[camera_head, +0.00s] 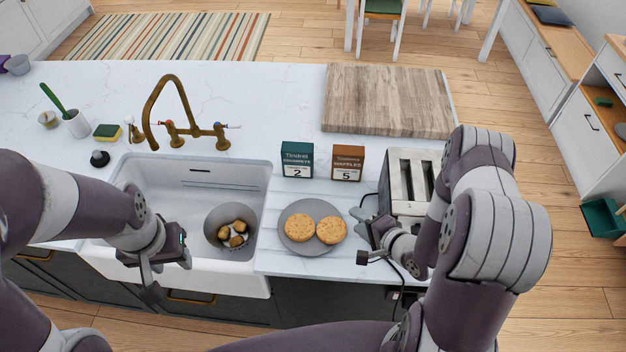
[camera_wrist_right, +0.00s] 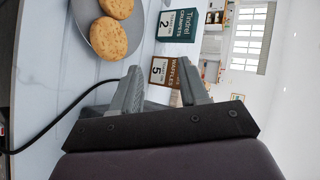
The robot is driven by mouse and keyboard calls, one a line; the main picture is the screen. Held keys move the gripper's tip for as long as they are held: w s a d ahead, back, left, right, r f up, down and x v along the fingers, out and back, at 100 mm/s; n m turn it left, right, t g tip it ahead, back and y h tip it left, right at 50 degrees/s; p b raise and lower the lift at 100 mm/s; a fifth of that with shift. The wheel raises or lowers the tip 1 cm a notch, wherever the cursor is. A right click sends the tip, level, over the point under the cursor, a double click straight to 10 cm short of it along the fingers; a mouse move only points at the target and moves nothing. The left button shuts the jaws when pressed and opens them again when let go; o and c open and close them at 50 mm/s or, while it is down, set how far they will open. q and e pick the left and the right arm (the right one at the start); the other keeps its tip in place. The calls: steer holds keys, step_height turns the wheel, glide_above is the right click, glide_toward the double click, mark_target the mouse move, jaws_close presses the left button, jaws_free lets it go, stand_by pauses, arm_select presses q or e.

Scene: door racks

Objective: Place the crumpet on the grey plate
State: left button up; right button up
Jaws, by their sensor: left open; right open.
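The grey plate (camera_head: 285,239) lies on the counter right of the sink. Two round golden crumpets, a left one (camera_head: 301,228) and a right one (camera_head: 331,231), rest on it side by side. In the right wrist view, the plate (camera_wrist_right: 99,45) shows at the top left with a crumpet (camera_wrist_right: 108,38) on it. My right gripper (camera_head: 362,236) is open and empty just right of the plate, apart from the crumpets; its fingers (camera_wrist_right: 160,85) show in the wrist view. My left gripper (camera_head: 165,270) is open and empty over the sink's front edge.
A toaster (camera_head: 403,181) stands behind my right gripper, its black cord curving beside the plate. A green box (camera_head: 297,160) and a brown box (camera_head: 347,163) stand behind the plate. The sink (camera_head: 195,180) holds a grey bowl (camera_head: 218,215) with brown pieces. A wooden board (camera_head: 388,100) lies farther back.

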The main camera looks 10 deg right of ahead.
steer(key=shift+w+f, duration=0.1)
steer(key=shift+f, duration=0.1)
steer(key=s+d+f+n+g+h+b, duration=0.5)
steer(key=s+d+f+n+g+b, duration=0.15)
steer(key=s+n+g, duration=0.3)
steer(key=s+a+r+n+b, duration=0.1)
steer(key=a+r+n+b, duration=0.3)
steer(key=a+b, duration=0.5)
steer(key=shift+s+a+r+b, duration=0.25)
steer(key=shift+r+b, duration=0.75)
steer(key=shift+b, duration=0.55)
